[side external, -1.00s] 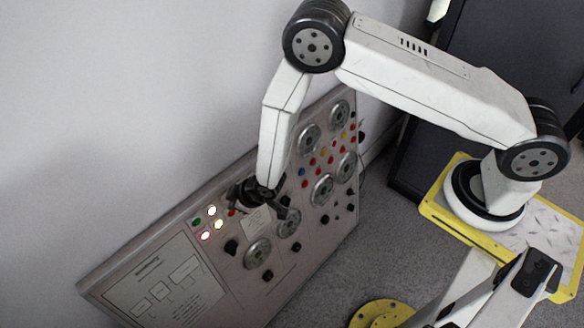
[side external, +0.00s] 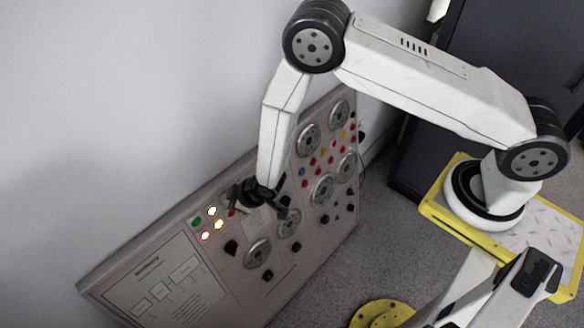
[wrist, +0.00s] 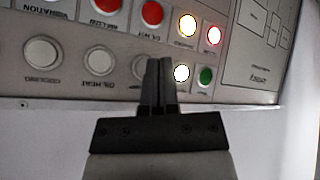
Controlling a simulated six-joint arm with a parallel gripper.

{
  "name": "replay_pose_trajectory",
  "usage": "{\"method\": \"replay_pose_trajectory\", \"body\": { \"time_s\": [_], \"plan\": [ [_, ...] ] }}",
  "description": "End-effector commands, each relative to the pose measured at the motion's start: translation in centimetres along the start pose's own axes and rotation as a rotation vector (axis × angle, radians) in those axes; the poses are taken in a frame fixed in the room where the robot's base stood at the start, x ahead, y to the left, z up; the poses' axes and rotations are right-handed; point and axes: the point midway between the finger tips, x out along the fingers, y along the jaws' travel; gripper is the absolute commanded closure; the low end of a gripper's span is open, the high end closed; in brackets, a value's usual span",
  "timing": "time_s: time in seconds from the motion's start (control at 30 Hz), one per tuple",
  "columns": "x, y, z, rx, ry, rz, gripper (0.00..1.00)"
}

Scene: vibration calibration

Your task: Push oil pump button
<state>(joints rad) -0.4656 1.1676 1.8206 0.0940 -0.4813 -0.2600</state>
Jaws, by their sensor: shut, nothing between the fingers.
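The control panel (side external: 180,262) leans at the wall with rows of buttons and dials. My gripper (side external: 238,200) is shut and empty at the panel's upper edge, beside the lit buttons. In the wrist view my shut fingertips (wrist: 158,62) are in front of a pale button (wrist: 139,67), covering part of it and its label; I cannot tell whether they touch it. To its left are pale buttons labelled oil heat (wrist: 100,59) and cooling (wrist: 41,50). To its right are a lit white button (wrist: 182,73) and a green button (wrist: 205,76). I cannot read an oil pump label.
A second row in the wrist view has red buttons (wrist: 153,13), a lit yellow one (wrist: 187,26) and a lit red one (wrist: 213,35). Round dials (side external: 257,253) and black knobs (side external: 231,247) stick out of the panel. A dark cabinet (side external: 490,75) stands at right.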

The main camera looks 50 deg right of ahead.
Motion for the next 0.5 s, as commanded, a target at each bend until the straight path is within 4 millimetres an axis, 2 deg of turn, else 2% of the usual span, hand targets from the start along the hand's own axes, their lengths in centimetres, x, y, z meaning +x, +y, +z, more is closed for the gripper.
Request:
{"method": "replay_pose_trajectory", "body": {
  "time_s": [0.5],
  "plan": [
    [0.54, 0.38, -0.40, 0.000, 0.000, 0.000, 1.00]
  ]
}}
